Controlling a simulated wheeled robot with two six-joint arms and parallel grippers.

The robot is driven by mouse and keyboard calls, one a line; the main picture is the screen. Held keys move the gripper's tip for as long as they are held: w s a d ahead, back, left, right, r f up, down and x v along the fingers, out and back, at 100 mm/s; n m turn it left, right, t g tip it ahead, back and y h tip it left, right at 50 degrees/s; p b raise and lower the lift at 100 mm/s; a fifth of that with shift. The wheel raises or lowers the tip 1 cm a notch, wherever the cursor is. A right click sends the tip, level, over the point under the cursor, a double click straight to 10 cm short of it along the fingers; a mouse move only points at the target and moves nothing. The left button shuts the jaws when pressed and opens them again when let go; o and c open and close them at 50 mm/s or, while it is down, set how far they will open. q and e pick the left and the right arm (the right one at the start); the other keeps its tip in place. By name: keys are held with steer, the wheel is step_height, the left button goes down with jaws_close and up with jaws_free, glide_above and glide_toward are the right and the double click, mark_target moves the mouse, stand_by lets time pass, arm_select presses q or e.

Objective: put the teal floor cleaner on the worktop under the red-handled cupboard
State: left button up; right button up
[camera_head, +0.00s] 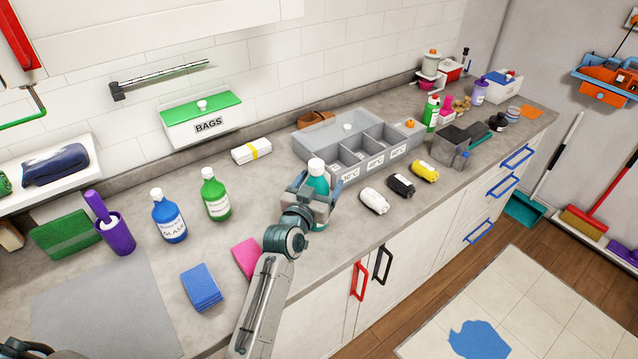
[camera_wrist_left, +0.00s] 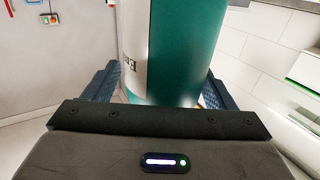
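The teal floor cleaner (camera_head: 318,180) is a teal bottle with a white cap, upright at the worktop's front part, beside the grey sorting box. My left gripper (camera_head: 314,204) is around it, with a finger on each side; I cannot tell whether its base touches the worktop. In the left wrist view the bottle (camera_wrist_left: 178,50) fills the space between the fingers. A red handle (camera_head: 18,35) shows on a wall cupboard at the upper left. Another red handle (camera_head: 358,281) is on a cupboard below the worktop (camera_head: 100,310). My right gripper is not in view.
A grey mat area (camera_head: 100,310) is bare.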

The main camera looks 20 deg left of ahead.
arm_select(q)
steer(key=shift+f, duration=0.15)
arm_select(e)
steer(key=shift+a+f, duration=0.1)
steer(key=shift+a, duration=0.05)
arm_select(q)
steer(key=shift+s+a+f, duration=0.1)
steer(key=shift+s, duration=0.25)
steer(key=s+a+b, duration=0.1)
steer(key=s+b, duration=0.2)
steer(key=s, duration=0.8)
steer(key=shift+r+b, duration=0.2)
steer(key=shift+b, duration=0.1)
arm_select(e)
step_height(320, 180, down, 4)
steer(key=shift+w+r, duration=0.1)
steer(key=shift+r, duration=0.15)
arm_select(q)
steer(key=shift+a, duration=0.1)
